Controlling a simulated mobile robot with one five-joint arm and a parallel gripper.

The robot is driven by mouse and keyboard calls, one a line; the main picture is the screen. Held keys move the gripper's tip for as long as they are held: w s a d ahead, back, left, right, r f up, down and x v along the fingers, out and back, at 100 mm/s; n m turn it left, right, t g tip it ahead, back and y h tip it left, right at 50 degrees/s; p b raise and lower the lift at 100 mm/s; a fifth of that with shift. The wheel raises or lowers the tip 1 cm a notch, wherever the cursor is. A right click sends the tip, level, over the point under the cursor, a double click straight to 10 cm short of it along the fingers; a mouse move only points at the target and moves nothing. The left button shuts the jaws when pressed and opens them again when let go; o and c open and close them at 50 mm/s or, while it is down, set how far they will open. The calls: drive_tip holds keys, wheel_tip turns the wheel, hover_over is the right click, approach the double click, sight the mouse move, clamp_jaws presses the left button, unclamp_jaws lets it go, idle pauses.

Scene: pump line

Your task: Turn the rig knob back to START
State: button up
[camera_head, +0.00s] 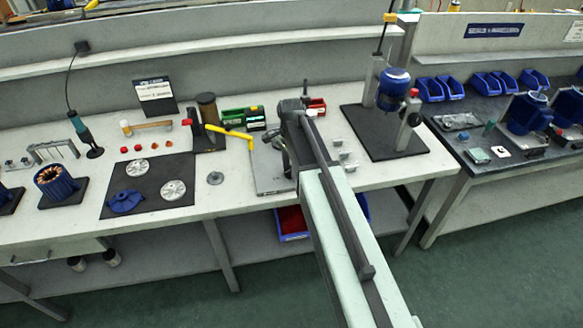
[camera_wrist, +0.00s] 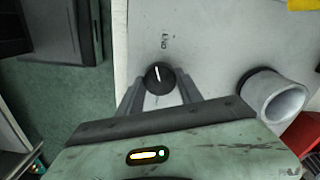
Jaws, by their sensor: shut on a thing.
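In the wrist view the rig knob (camera_wrist: 159,78) is a round black dial with a white pointer line. The line points up the picture, tilted slightly left, towards small dark lettering on the pale panel (camera_wrist: 205,40) that looks like END. The START mark cannot be made out. My gripper (camera_wrist: 160,84) has one finger on each side of the knob and is shut on it. In the head view my gripper (camera_head: 285,145) is over the grey rig plate (camera_head: 268,178) on the bench, and my arm hides the knob.
A pale round tube (camera_wrist: 275,97) stands right of the knob in the wrist view, with a red part (camera_wrist: 303,135) beside it. In the head view, a yellow-handled tool (camera_head: 228,131) is left of the rig and a drill press (camera_head: 390,100) is right.

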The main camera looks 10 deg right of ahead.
drive_tip(key=n, duration=0.4)
drive_tip(key=shift+n, duration=0.3)
drive_tip(key=n, duration=0.3)
drive_tip(key=shift+n, duration=0.4)
drive_tip(key=n, duration=1.2)
drive_tip(key=shift+n, duration=0.3)
drive_tip(key=n, duration=0.3)
drive_tip(key=shift+n, duration=0.3)
drive_tip(key=n, duration=0.3)
drive_tip(key=shift+n, duration=2.1)
